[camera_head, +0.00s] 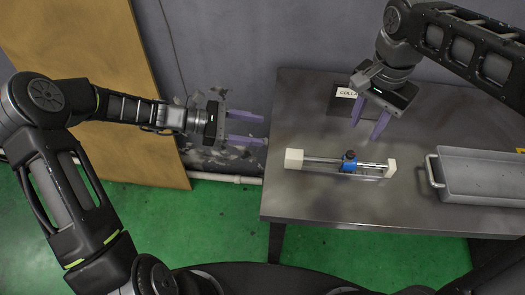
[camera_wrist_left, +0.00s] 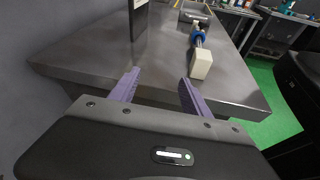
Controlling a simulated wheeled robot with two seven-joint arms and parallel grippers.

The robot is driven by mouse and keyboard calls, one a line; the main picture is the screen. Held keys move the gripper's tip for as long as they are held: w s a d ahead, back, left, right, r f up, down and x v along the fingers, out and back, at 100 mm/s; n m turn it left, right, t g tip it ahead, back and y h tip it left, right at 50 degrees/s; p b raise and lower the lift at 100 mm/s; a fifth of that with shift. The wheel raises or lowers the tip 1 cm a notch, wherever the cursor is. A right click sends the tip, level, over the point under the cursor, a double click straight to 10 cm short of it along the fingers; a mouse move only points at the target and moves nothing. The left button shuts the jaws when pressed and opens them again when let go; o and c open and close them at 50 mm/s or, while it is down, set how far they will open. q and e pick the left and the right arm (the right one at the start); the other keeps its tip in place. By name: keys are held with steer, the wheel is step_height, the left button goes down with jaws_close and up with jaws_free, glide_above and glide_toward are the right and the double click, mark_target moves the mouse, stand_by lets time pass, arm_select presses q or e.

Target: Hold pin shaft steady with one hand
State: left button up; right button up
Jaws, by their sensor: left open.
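The pin shaft (camera_head: 325,160) is a thin metal rod lying level on the grey table, with a white block at each end and a blue collar (camera_head: 348,164) with a dark knob around it. In the left wrist view the near white block (camera_wrist_left: 201,64) and the blue collar (camera_wrist_left: 197,36) show beyond the fingers. My left gripper (camera_head: 264,130) is open and empty, near the table's left edge, left of the shaft and apart from it. My right gripper (camera_head: 366,131) is open and empty, above the table behind the shaft, fingers pointing down.
A grey metal tray (camera_head: 432,173) with a handle stands on the right of the table (camera_head: 320,210). A dark panel with a white label (camera_head: 346,92) is at the back. The table's front and left parts are clear. A wooden board (camera_head: 95,50) leans at the left wall.

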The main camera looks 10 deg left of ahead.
mark_target(294, 154)
arm_select(q)
steer(key=s+d+g+h, duration=0.2)
steer(key=s+d+h, duration=0.1)
steer(key=s, duration=0.3)
steer(key=shift+s+d+f+h, duration=0.15)
steer(key=shift+s+f+h, duration=0.15)
steer(key=shift+h, duration=0.1)
steer(key=shift+d, duration=3.95)
steer(key=shift+c, duration=0.4)
jaws_close()
